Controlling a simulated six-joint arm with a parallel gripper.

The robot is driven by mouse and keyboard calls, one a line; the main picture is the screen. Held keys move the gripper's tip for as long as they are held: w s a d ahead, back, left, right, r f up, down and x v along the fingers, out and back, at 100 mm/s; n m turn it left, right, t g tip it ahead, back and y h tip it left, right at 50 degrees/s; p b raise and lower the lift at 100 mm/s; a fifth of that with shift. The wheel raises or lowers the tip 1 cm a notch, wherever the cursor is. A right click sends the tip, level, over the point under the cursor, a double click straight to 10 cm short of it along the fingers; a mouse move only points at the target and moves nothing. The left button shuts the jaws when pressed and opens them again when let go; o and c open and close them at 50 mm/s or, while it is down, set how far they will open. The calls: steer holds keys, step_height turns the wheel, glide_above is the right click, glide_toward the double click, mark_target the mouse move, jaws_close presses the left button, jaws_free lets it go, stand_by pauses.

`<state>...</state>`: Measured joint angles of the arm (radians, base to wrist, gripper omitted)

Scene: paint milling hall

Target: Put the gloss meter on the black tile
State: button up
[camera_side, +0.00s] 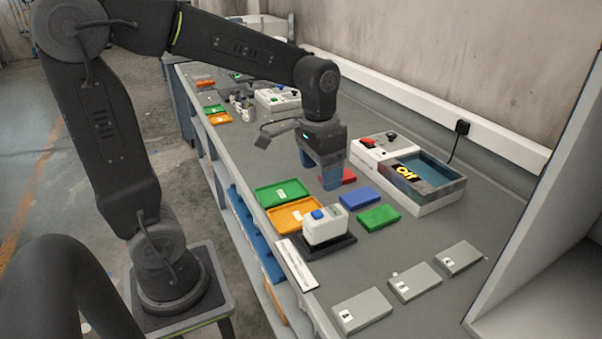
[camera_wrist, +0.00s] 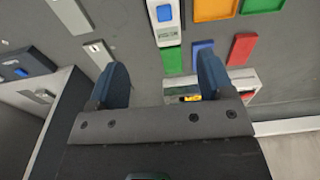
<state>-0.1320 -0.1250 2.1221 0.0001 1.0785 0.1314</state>
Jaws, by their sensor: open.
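The gloss meter (camera_side: 325,226) is a white box with a blue button and a small display. In the side view it sits upright on a flat black tile (camera_side: 343,246) near the bench's front edge. In the wrist view the meter (camera_wrist: 168,32) shows at the top, beyond the finger gap. My gripper (camera_side: 320,175) has blue fingers, is open and empty, and is above the bench, behind the meter in the side view and apart from it. It also shows in the wrist view (camera_wrist: 160,72).
Blue (camera_side: 361,198), green (camera_side: 379,217) and red (camera_side: 340,177) tiles lie near the meter. Green (camera_side: 283,193) and orange (camera_side: 293,215) trays are at its left. Several grey plates (camera_side: 361,310) lie at the front right.

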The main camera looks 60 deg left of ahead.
steer(key=s+d+r+t, duration=0.3)
steer(key=s+d+t, duration=0.1)
steer(key=s, duration=0.6)
steer(key=shift+s+t, duration=0.15)
steer(key=shift+t, duration=0.25)
